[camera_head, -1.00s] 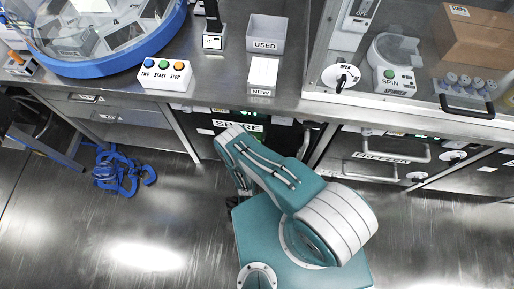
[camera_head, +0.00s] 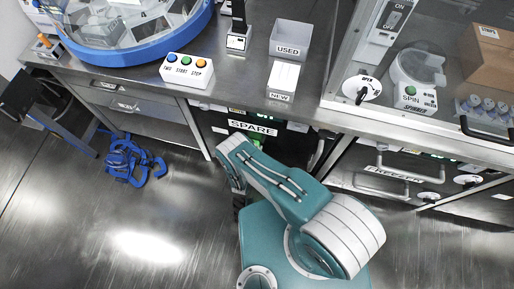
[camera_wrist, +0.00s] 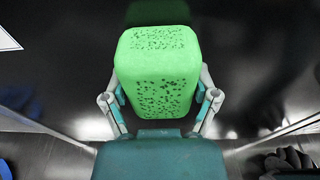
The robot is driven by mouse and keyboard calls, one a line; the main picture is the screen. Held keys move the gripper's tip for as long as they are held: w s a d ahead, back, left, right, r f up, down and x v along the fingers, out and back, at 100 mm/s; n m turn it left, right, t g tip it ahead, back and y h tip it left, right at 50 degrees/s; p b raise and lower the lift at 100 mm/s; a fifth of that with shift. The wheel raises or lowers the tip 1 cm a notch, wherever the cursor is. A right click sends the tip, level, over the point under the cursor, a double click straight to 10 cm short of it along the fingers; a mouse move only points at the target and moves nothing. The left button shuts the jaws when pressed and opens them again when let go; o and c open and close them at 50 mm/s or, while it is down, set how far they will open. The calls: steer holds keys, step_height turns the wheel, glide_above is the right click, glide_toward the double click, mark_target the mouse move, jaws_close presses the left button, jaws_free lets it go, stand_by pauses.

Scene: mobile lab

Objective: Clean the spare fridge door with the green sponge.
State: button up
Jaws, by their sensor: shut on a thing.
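The green sponge (camera_wrist: 160,70) is a rounded block with dark pores, large in the middle of the wrist view. My gripper (camera_wrist: 160,95) is shut on it, one finger at each side. The spare fridge door (camera_wrist: 255,70) is the dark glossy surface beyond the sponge, with a faint green reflection above it. I cannot tell whether the sponge touches the door. In the head view the door (camera_head: 210,122) is under the counter below the SPARE label (camera_head: 252,128). My arm hides much of it, and only a sliver of green shows near the gripper.
The freezer (camera_head: 395,172) with its handle is to the right of the spare fridge. The steel counter (camera_head: 235,85) overhangs the doors and carries a button box (camera_head: 187,70) and a USED bin (camera_head: 290,38). Blue straps (camera_head: 130,160) lie on the floor at left. Open floor surrounds them.

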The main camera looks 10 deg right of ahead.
steer(key=shift+w+r, duration=0.1)
steer(key=shift+w, duration=0.05)
steer(key=f+v, duration=0.1)
steer(key=v, duration=0.5)
steer(key=shift+s, duration=0.25)
steer(key=shift+s, duration=0.1)
steer(key=v, duration=0.2)
steer(key=shift+s+a+f, duration=0.15)
steer(key=shift+s+f, duration=0.1)
steer(key=shift+s, duration=0.15)
